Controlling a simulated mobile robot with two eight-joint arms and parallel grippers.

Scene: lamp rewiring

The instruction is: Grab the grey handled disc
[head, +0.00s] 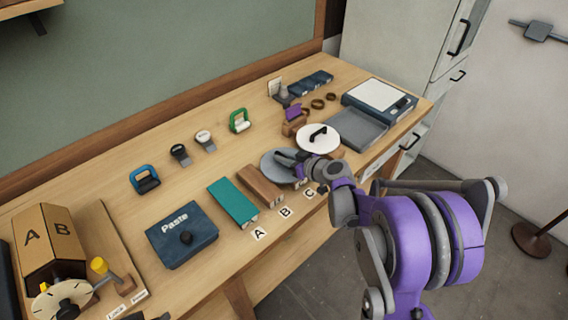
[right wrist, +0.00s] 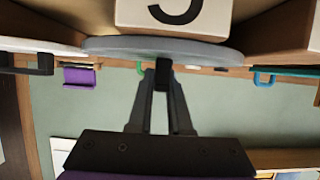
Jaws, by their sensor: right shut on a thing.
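The grey handled disc (head: 269,167) is near the front edge of the table, beside the brown block. My right gripper (head: 285,158) reaches over it from the right and covers part of it. In the right wrist view the disc (right wrist: 210,52) shows edge-on, and my right gripper (right wrist: 163,78) is shut on its dark handle. I cannot tell whether the disc is resting or lifted. My left gripper is not in view.
A white disc (head: 312,141) with a black handle is just behind my gripper. A brown block (head: 259,185) and a teal block (head: 232,203) lie left of the grey disc. Letter cards line the front edge. A scale (head: 380,95) stands at the back right.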

